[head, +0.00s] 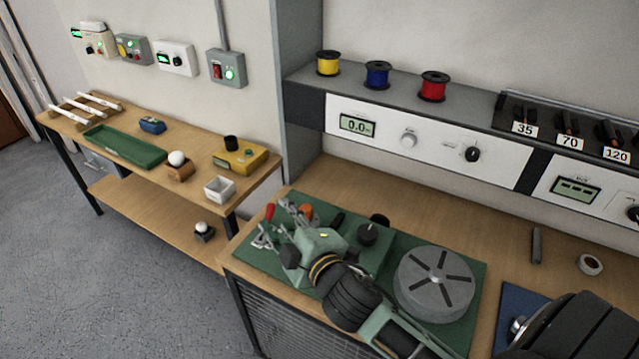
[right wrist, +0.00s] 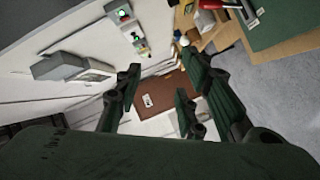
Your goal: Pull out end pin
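My right gripper (head: 276,225) is above the left end of the green mat (head: 470,268) on the near bench. Its fingers stand apart with nothing between them, which also shows in the right wrist view (right wrist: 164,75). A red handle (head: 269,211) shows beside the fingers. The mat carries a round grey slotted disc (head: 434,283) and a green block with a black knob (head: 368,233). My gripper and arm hide part of the mat. I cannot make out the end pin in either view. My left gripper is not in view.
A lower bench at left holds a green tray (head: 125,146), a yellow box (head: 240,157) and a white dish (head: 219,188). A shelf with yellow, blue and red spools (head: 433,86) runs behind. A tape roll (head: 590,264) lies at right. Bare wood lies behind the mat.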

